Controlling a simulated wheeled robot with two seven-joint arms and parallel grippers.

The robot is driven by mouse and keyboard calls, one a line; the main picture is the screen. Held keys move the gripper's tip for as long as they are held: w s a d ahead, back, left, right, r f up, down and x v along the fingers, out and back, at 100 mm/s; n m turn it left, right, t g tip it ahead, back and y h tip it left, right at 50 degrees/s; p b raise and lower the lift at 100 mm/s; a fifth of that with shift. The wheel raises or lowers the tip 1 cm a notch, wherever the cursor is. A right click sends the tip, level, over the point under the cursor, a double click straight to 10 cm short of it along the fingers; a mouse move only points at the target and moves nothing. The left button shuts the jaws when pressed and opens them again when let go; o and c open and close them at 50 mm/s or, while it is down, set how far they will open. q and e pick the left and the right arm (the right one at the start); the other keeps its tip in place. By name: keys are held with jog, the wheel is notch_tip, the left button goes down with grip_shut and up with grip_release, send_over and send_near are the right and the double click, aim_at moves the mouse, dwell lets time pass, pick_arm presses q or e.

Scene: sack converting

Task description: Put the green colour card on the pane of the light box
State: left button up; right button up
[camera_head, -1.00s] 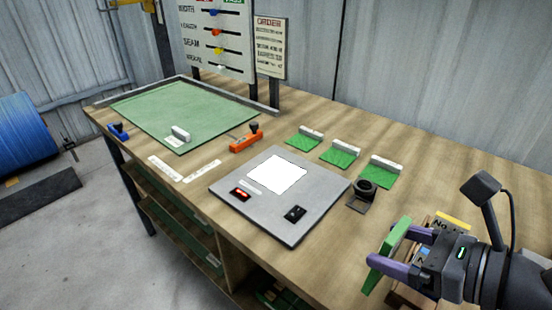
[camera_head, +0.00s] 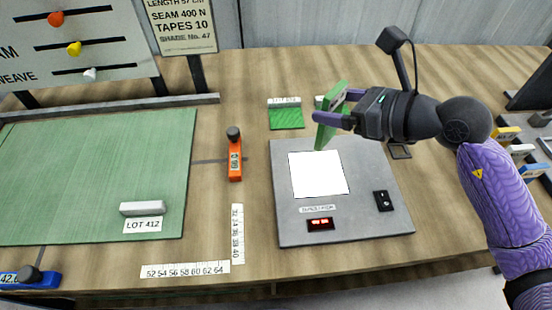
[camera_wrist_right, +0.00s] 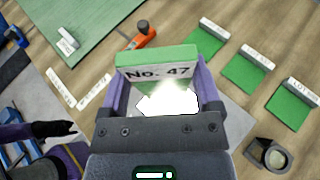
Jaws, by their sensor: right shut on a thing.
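The green colour card (camera_head: 330,115) is held upright in my right gripper (camera_head: 335,106), which is shut on it. In the right wrist view the card (camera_wrist_right: 156,57) shows a green top and a white label reading "No. 47", between the purple fingers. The light box (camera_head: 350,225) is a grey plate with a bright white pane (camera_head: 318,174). The card is above the back edge of the pane; the gap cannot be judged exactly. In the right wrist view the lit pane (camera_wrist_right: 165,104) shows just past the card. My left gripper is not clearly in view.
A green swatch with a white bar (camera_head: 286,117) lies behind the light box; others are partly hidden by my gripper. An orange stop (camera_head: 235,160) and rulers (camera_head: 237,232) lie left of the box. A black-framed loupe (camera_head: 399,150) stands near its back right corner.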

aim_at(328, 142)
notch_tip(328, 142, down, 9)
jog(key=b, duration=0.3)
jog(key=shift+r, duration=0.2)
jog(key=shift+f+b, duration=0.4)
jog(key=shift+f, duration=0.4)
jog(key=shift+r, duration=0.1)
jog(key=shift+f, duration=0.2)
jog(key=o, duration=1.3)
jog(key=shift+c, duration=0.2)
jog(key=shift+r, duration=0.15)
jog(key=shift+d+r, duration=0.15)
jog(key=shift+r, duration=0.05)
pick_arm(q)
jog(key=shift+s+a+f+p, duration=0.25)
jog(key=shift+s+f+p, duration=0.15)
jog(key=shift+f, duration=0.15)
jog(key=shift+s+a+f+p, duration=0.25)
jog(key=shift+s+f+p, duration=0.1)
jog(key=shift+f, duration=0.2)
pick_arm(e)
jog(key=v, duration=1.1)
jog(key=shift+s+d, duration=0.2)
jog(key=shift+s, duration=0.15)
